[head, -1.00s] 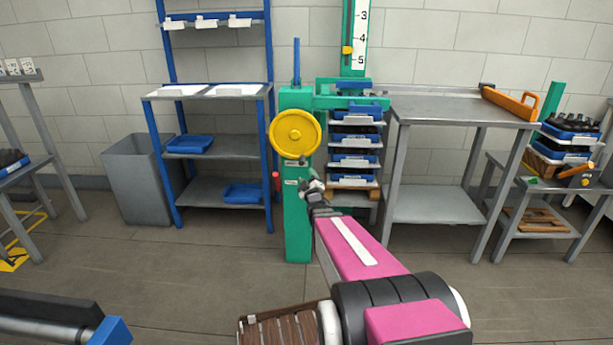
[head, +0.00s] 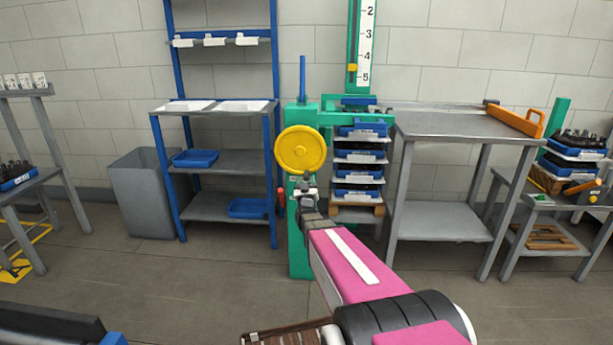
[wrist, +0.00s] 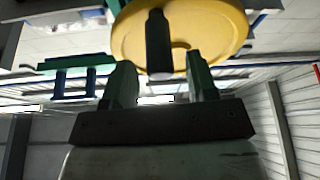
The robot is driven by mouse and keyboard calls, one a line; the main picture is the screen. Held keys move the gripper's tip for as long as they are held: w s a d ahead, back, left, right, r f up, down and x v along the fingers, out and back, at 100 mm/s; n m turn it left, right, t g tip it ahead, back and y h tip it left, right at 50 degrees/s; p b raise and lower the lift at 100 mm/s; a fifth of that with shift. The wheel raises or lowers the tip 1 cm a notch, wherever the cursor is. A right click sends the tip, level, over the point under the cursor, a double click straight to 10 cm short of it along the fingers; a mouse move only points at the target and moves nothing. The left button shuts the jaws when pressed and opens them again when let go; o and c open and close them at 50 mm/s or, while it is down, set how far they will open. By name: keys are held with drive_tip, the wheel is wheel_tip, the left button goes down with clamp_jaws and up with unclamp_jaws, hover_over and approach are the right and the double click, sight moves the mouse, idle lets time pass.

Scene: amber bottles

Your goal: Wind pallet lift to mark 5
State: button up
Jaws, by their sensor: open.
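The yellow hand wheel (head: 301,149) is on the green lift post (head: 301,240). A dark handle (wrist: 158,42) sticks out from it in the wrist view. My gripper (head: 305,182) is open just below the wheel. In the wrist view its two fingers (wrist: 161,84) stand apart, with the handle's end between and beyond them; I cannot tell contact. The lift's white scale (head: 366,45) shows 2 to 5. Its yellow pointer (head: 352,68) sits about midway between 4 and 5. A stack of blue crates (head: 359,157) stands on a wooden pallet (head: 357,213) behind the post.
A blue-framed rack (head: 225,160) and a grey bin (head: 143,195) stand left of the lift. A red knob (head: 282,198) is on the post's left side.

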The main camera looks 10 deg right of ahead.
sight(307, 172)
drive_tip(key=shift+x, duration=2)
clamp_jaws()
drive_tip(key=shift+d+n, duration=0.1)
drive_tip(key=shift+n, duration=0.2)
